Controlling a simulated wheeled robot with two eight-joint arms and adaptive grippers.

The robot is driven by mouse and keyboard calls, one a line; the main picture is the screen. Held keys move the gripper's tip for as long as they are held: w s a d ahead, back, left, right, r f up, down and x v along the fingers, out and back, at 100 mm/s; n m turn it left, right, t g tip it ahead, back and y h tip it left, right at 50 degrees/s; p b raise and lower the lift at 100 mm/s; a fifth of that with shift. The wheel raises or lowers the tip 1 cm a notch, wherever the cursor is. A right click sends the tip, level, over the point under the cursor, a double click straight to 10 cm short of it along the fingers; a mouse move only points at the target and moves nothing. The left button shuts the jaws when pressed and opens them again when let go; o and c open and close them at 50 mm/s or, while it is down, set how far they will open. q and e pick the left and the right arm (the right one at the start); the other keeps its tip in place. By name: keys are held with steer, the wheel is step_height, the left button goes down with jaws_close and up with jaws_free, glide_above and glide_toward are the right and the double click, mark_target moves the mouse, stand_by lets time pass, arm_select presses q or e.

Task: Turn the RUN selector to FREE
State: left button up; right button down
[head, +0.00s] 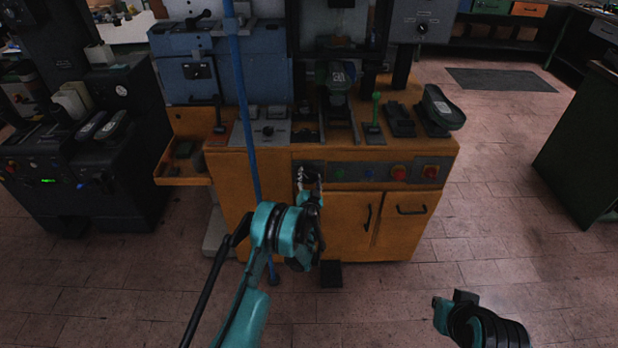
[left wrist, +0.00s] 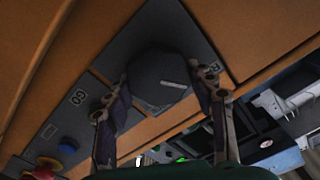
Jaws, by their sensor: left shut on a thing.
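The RUN selector (left wrist: 158,82) is a dark round knob with a short white pointer mark, on a dark panel plate in the left wrist view. A label beginning with R shows partly beside it. My left gripper (left wrist: 165,88) is shut on the knob, one finger on each side. In the head view my left gripper (head: 310,178) is at the left end of the control strip (head: 324,171) and hides the selector. No FREE label is readable. My right arm's end (head: 470,318) shows low at the right, away from the machine; its fingers are not clear.
Green (head: 339,174), blue (head: 370,174) and red (head: 399,172) buttons lie right of the selector on the strip. Cabinet doors with handles (head: 411,210) are below. A blue upright pole (head: 246,110) stands close left of my left gripper. The floor right of the machine is clear.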

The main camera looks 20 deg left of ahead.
arm_select(q)
steer(key=m, duration=0.4)
steer(key=shift+d+m, duration=0.1)
steer(key=shift+m, duration=0.2)
steer(key=m, duration=0.4)
steer(key=shift+w+f+m, duration=0.1)
steer(key=shift+f+m, duration=0.1)
steer(key=shift+m, duration=0.1)
steer(key=m, duration=0.4)
steer(key=shift+f+m, duration=0.1)
steer(key=shift+m, duration=0.2)
steer(key=m, duration=0.4)
steer(key=shift+f+m, duration=0.15)
steer(key=shift+m, duration=0.25)
steer(key=o, duration=1.2)
steer(key=shift+c, duration=0.2)
